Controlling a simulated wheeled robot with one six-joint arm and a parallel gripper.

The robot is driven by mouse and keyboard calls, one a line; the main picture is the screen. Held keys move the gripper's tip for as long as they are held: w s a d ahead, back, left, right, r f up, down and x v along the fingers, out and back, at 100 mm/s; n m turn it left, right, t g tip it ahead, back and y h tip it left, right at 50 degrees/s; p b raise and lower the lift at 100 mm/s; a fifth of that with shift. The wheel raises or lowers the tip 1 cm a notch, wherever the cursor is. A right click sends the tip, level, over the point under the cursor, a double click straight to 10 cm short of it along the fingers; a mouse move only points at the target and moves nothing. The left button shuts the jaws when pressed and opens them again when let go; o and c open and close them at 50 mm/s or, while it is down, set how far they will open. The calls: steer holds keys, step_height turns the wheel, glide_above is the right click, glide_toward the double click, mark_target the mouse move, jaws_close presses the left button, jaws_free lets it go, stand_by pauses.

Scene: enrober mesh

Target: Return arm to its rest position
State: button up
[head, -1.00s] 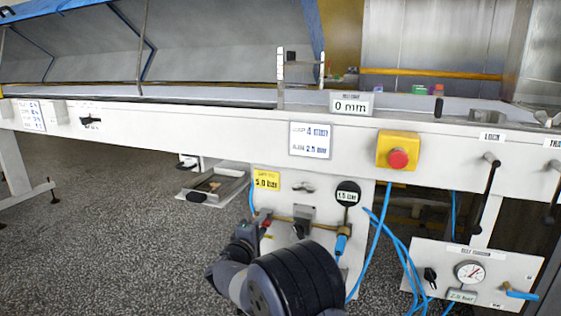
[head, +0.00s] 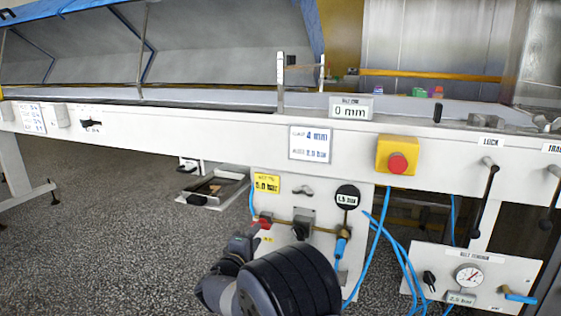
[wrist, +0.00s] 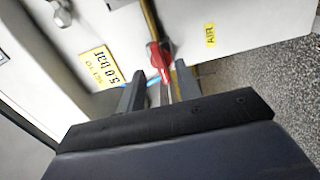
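My arm reaches in from the bottom of the head view, its dark wrist joints low in front of the machine's lower panel (head: 268,200). My gripper (wrist: 159,76) shows in the wrist view with its two dark fingers apart. A red valve handle (wrist: 158,60) on a brass pipe shows between and beyond the fingertips. I see no finger closed on it, but contact cannot be told. The red handle (head: 263,220) also shows in the head view, just above my wrist. My gripper's fingertips are hard to make out there.
Blue hoses (head: 382,235) hang right of my arm. A gauge panel (head: 475,277) stands at lower right. The white machine beam (head: 230,133), with a red emergency button (head: 398,162), runs across above. A tray (head: 213,188) lies on the floor behind. Open floor (head: 100,240) is at left.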

steer(key=w+n, duration=0.1)
steer(key=n, duration=0.1)
steer(key=w+d+n, duration=0.1)
steer(key=n, duration=0.2)
steer(key=w+n, duration=0.2)
steer(key=n, duration=0.1)
steer(key=shift+d+r, duration=0.15)
steer(key=shift+r, duration=0.1)
